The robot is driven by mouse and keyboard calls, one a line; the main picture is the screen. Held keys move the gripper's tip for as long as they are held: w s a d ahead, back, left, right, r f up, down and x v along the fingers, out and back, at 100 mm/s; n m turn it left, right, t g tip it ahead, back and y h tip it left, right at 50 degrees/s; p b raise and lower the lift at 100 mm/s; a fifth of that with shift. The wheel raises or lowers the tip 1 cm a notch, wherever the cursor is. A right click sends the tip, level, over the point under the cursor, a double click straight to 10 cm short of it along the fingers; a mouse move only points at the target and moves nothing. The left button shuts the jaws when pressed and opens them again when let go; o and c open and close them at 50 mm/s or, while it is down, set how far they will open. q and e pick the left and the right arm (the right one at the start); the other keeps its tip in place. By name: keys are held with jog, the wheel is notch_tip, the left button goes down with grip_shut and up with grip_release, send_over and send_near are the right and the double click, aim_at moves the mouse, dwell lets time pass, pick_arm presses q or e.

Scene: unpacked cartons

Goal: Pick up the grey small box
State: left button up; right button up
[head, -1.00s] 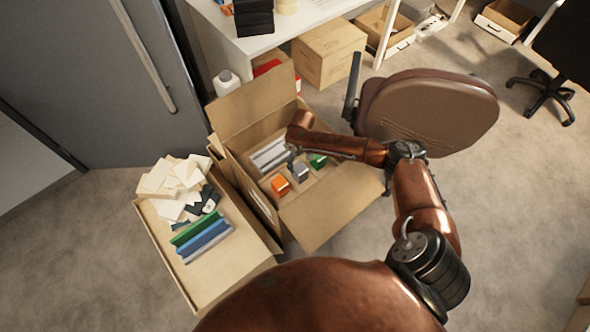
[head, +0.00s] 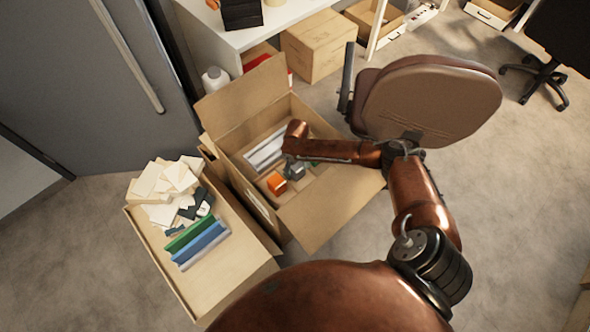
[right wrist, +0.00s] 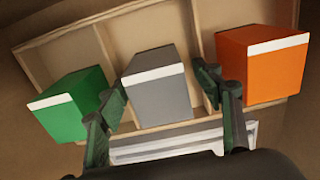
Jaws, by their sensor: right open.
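The grey small box (right wrist: 158,95) has a white stripe along its top edge and sits in a compartment of a wooden divider inside an open carton. It also shows in the head view (head: 297,173), partly covered by my right arm. My right gripper (right wrist: 160,92) is open, with one dark green finger on each side of the grey box. I cannot tell whether the fingers touch it. The green box (right wrist: 72,103) lies beside the left finger and the orange box (right wrist: 262,68) beside the right finger. My left gripper is not in view.
The open carton (head: 325,205) has raised flaps around the boxes. Grey bars (head: 265,150) lie in it behind the boxes. Another carton (head: 235,270) with white pieces and coloured bars stands to its left. A brown chair (head: 430,100) stands close on the right.

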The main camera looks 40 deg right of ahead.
jog(key=shift+c, duration=0.6)
jog(key=c, duration=1.2)
